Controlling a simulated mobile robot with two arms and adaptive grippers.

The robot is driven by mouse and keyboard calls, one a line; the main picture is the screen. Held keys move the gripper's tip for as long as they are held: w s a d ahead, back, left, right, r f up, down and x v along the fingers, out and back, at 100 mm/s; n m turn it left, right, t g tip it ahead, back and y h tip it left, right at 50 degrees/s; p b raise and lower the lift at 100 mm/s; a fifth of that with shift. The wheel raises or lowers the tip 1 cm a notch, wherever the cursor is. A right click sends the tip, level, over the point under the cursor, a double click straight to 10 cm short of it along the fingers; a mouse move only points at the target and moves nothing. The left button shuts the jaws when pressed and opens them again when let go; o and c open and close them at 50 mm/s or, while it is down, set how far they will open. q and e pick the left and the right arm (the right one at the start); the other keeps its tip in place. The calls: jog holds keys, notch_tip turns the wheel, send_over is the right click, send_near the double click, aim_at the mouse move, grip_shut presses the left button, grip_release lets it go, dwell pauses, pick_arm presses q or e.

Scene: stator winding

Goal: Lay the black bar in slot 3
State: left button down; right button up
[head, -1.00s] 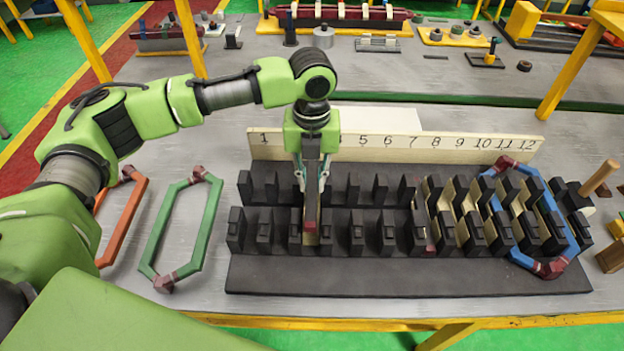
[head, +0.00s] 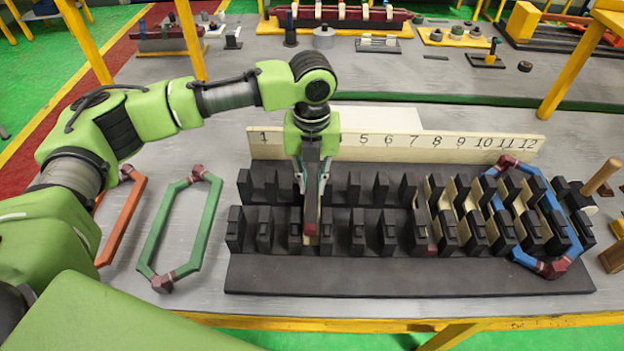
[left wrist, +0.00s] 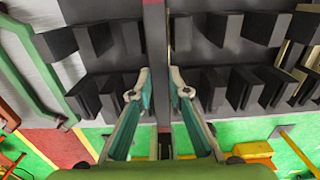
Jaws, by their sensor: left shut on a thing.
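My left gripper (head: 311,186) is shut on the black bar (head: 311,205), a long dark bar with a dark red end. It holds the bar lengthwise over the third gap from the left in the black stator block (head: 400,278), in line with slot 3. A pale liner shows just under the bar's near end. In the left wrist view the bar (left wrist: 155,40) runs between the two fingers (left wrist: 159,85) and between rows of black teeth. How deep it sits I cannot tell. My right gripper is not in view.
A green coil (head: 207,228) and an orange coil (head: 125,222) lie left of the block. A blue coil (head: 553,215) sits in the block's right-hand slots, among pale liners. A wooden-handled tool (head: 600,177) stands at the right. The table's front edge is close to the block.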

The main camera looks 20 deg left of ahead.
aim_at(312, 198)
pick_arm(q)
jog(key=shift+f, duration=0.8)
jog(key=shift+f+b, duration=0.55)
jog(key=shift+f, duration=1.9)
jog(key=shift+f, duration=0.25)
jog(key=c, duration=1.8)
grip_release()
jog(key=shift+c, duration=0.2)
jog(key=shift+f, duration=0.1)
jog(key=shift+r+p, duration=0.85)
jog(key=shift+p, duration=0.3)
